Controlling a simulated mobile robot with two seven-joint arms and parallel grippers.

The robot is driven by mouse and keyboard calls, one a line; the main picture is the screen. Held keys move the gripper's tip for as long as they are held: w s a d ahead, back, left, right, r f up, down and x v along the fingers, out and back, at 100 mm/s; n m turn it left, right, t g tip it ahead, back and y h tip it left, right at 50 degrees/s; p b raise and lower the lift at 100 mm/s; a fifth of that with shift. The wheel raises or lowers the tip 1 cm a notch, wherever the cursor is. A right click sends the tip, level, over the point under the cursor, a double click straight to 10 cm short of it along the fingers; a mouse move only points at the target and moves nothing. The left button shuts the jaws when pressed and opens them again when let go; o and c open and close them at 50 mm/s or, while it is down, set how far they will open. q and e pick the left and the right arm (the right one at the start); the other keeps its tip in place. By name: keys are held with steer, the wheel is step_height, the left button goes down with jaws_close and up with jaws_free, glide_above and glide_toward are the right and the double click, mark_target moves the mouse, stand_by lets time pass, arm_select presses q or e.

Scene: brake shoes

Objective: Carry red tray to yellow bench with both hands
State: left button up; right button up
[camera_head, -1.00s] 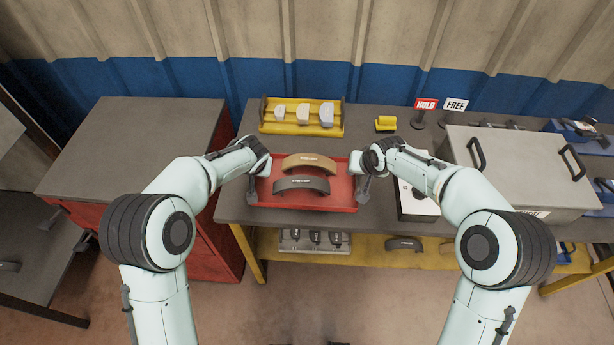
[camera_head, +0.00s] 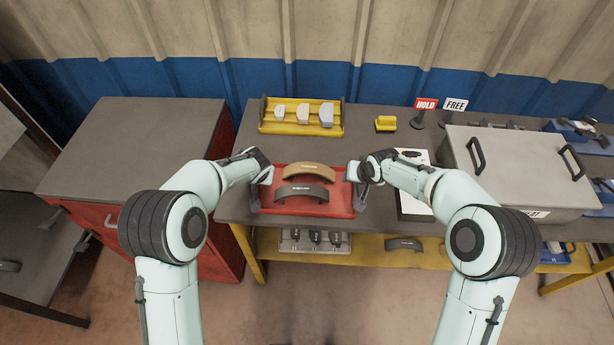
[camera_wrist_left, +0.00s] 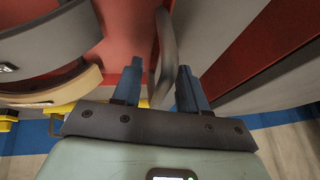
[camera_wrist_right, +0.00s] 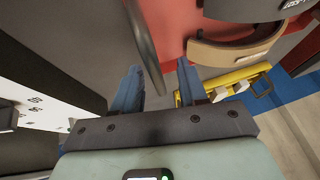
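The red tray (camera_head: 343,207) is at the front of the yellow-framed bench (camera_head: 232,203) and appears to rest on its grey top. It holds a tan brake shoe (camera_head: 309,172) and a dark grey brake shoe (camera_head: 302,191). My left gripper (camera_head: 254,196) is at the tray's left end. In the left wrist view, its fingers (camera_wrist_left: 158,80) stand apart on either side of a tray handle (camera_wrist_left: 166,50). My right gripper (camera_head: 360,197) is at the right end. In the right wrist view, its fingers (camera_wrist_right: 158,82) stand apart around the other handle (camera_wrist_right: 143,45), with gaps showing.
A yellow rack (camera_head: 270,128) with pale blocks stands behind the tray, with a small yellow block (camera_head: 386,124) beside it. To the right are a white panel (camera_head: 413,203), a large grey lidded box (camera_head: 520,170) and HOLD and FREE signs (camera_head: 426,104). A red cabinet (camera_head: 130,130) stands left.

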arm_select(q)
steer(key=shift+a, duration=0.1)
arm_select(e)
steer(key=shift+d, duration=0.1)
arm_select(q)
steer(key=v, duration=1.2)
arm_select(e)
steer(key=v, duration=1.2)
